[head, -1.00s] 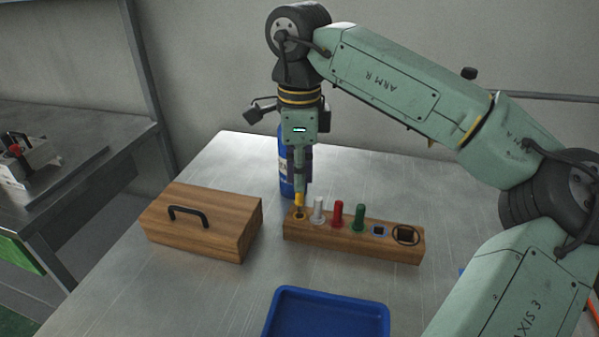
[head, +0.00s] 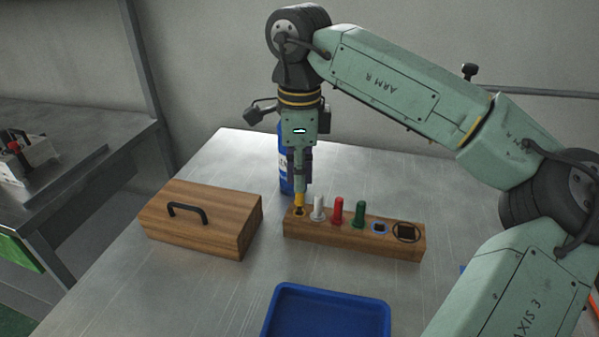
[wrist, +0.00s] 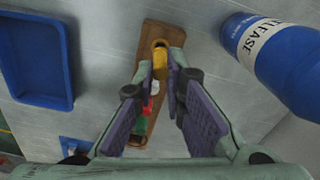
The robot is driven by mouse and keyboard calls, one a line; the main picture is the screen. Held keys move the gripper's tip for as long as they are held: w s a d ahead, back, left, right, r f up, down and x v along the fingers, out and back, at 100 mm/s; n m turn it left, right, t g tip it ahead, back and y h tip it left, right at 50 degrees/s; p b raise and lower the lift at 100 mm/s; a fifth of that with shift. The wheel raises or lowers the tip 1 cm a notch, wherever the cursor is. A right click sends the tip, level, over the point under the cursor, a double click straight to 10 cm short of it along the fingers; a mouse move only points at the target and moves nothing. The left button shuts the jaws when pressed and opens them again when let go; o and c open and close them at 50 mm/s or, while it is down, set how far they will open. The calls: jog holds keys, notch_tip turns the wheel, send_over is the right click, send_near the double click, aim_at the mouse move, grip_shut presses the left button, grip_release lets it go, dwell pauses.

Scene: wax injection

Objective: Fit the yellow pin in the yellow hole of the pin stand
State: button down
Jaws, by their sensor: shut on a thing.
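The yellow pin (head: 299,200) is upright between the fingertips of my gripper (head: 301,187), which is shut on it. The pin is right over the yellow-ringed hole (head: 299,214) at the left end of the wooden pin stand (head: 350,238). I cannot tell whether its lower end is inside the hole. In the wrist view the yellow pin (wrist: 160,62) shows between the fingertips (wrist: 160,72), and they hide part of the stand. White (head: 319,207), red (head: 337,211) and green (head: 359,215) pins stand in the stand.
A blue tray (head: 327,312) is in front. A blue bottle (head: 287,175) stands close behind my gripper.

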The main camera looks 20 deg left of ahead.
jog(key=shift+f+b, duration=0.8)
jog(key=shift+f, duration=0.4)
jog(key=c, duration=1.6)
grip_release()
jog(key=shift+r, duration=0.1)
notch_tip(320, 180, up, 12)
jog(key=shift+f, duration=0.1)
